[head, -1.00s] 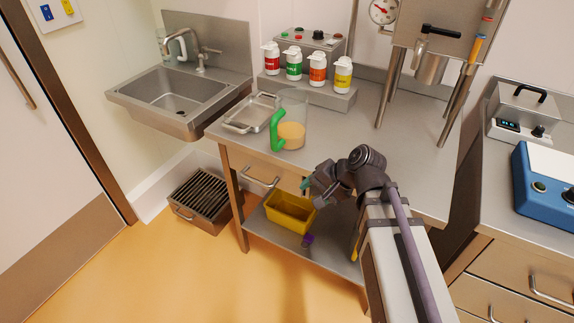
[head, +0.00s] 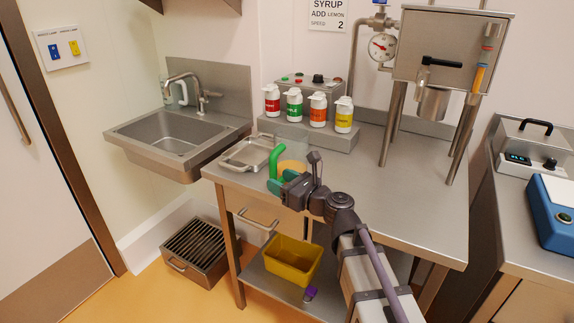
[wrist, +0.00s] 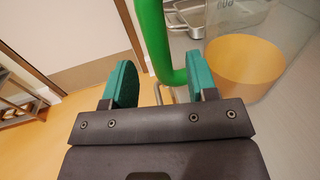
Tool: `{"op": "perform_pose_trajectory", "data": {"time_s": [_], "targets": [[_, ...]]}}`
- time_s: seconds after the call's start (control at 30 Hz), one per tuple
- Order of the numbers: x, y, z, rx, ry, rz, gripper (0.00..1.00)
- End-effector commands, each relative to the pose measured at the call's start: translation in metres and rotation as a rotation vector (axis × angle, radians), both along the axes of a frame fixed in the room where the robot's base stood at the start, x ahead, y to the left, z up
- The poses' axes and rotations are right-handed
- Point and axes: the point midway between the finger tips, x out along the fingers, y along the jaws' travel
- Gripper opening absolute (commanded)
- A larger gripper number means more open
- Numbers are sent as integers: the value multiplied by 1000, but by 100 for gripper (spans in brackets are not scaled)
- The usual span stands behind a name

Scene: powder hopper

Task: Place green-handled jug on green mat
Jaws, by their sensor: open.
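The green-handled jug (head: 291,134) is clear, holds orange-tan contents and stands upright near the front left edge of the steel table. Its green handle (head: 277,160) faces left. My gripper (head: 281,181) is open at the handle, with teal finger pads, and hides part of the jug's lower body. In the wrist view the handle (wrist: 155,38) appears between the two fingers of my gripper (wrist: 161,82), closer to the right one. I cannot tell whether it touches that finger. I see no green mat in these views.
A metal tray (head: 231,163) lies left of the jug. Several capped bottles (head: 318,110) stand on a step behind it. The hopper's legs (head: 392,125) stand at the back right. The table's right front (head: 415,215) is clear. A yellow bin (head: 292,262) sits on the lower shelf.

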Motion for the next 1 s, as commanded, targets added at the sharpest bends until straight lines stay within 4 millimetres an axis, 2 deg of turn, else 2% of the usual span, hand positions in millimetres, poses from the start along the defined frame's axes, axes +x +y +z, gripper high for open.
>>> {"op": "perform_pose_trajectory", "data": {"time_s": [0.13, 0.3, 0.53, 1.0], "targets": [[11, 12, 0, -1, -1, 1, 53], [30, 37, 0, -1, -1, 2, 53], [31, 40, 0, -1, -1, 0, 53], [31, 40, 0, -1, -1, 0, 9]]}}
